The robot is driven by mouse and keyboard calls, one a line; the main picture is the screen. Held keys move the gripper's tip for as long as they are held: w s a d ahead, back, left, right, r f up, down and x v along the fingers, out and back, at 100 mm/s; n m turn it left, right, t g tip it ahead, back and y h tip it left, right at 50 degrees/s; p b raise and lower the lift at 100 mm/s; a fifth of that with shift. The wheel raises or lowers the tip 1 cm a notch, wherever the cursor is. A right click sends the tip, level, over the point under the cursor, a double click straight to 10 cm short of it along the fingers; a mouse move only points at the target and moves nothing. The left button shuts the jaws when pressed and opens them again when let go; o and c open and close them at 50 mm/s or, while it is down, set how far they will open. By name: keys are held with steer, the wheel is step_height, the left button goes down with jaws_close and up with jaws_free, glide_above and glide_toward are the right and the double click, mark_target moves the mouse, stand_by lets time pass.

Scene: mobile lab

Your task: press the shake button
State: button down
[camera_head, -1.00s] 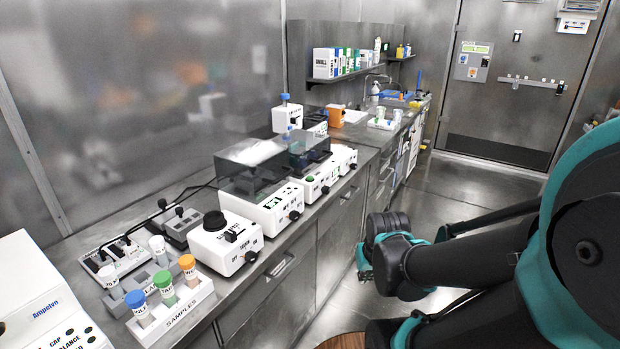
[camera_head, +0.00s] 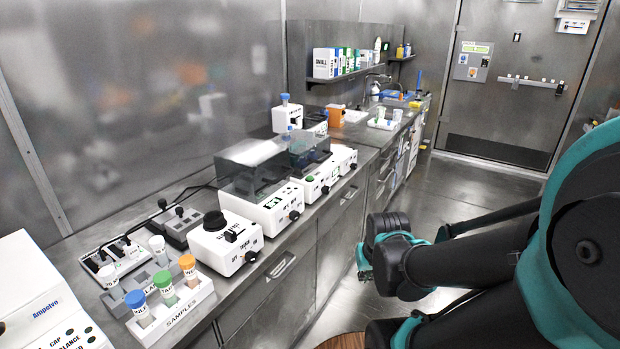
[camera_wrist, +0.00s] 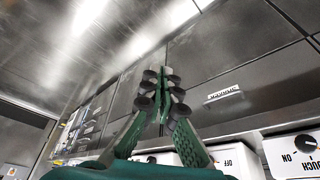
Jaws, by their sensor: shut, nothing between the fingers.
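A white instrument with a clear grey lid (camera_head: 262,205) stands mid-bench in the head view, with small controls on its front. Nearer is a white mixer (camera_head: 225,245) with a black top and a front knob. I cannot read which control is labelled shake. My gripper (camera_wrist: 160,88) is shut and empty in the wrist view. It is off the bench front, touching nothing visible. The wrist view also shows a white knobbed panel (camera_wrist: 296,156) at the lower right.
A rack of capped sample tubes (camera_head: 180,315) and a large white instrument (camera_head: 40,300) stand at the near left. The bench front has drawers with handles (camera_head: 282,268). A shelf of boxes (camera_head: 345,78) hangs at the back. The floor right of the bench is open.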

mark_target(310, 178)
steer(key=w+a+r+m+t+y, duration=0.1)
steer(key=w+a+r, duration=0.2)
steer(key=w+r, duration=0.4)
steer(key=w+a+r+m+t+y, duration=0.1)
steer(key=w+a+r, duration=0.3)
steer(key=w, duration=1.6)
steer(key=w+a+r+m+t+y, duration=0.1)
steer(key=w+a+r, duration=0.3)
steer(key=w+r, duration=0.6)
steer(key=shift+w+a+r+t+y, duration=0.15)
steer(key=shift+w+y, duration=0.25)
steer(key=shift+w, duration=0.45)
steer(key=shift+w+a+f+t+y, duration=0.1)
steer(key=shift+w+t+y, duration=0.25)
steer(key=shift+w, duration=0.45)
steer(key=shift+f, duration=4.35)
steer(key=shift+f, duration=0.15)
steer(key=shift+f, duration=0.3)
steer(key=shift+f, duration=0.5)
steer(key=shift+r, duration=0.95)
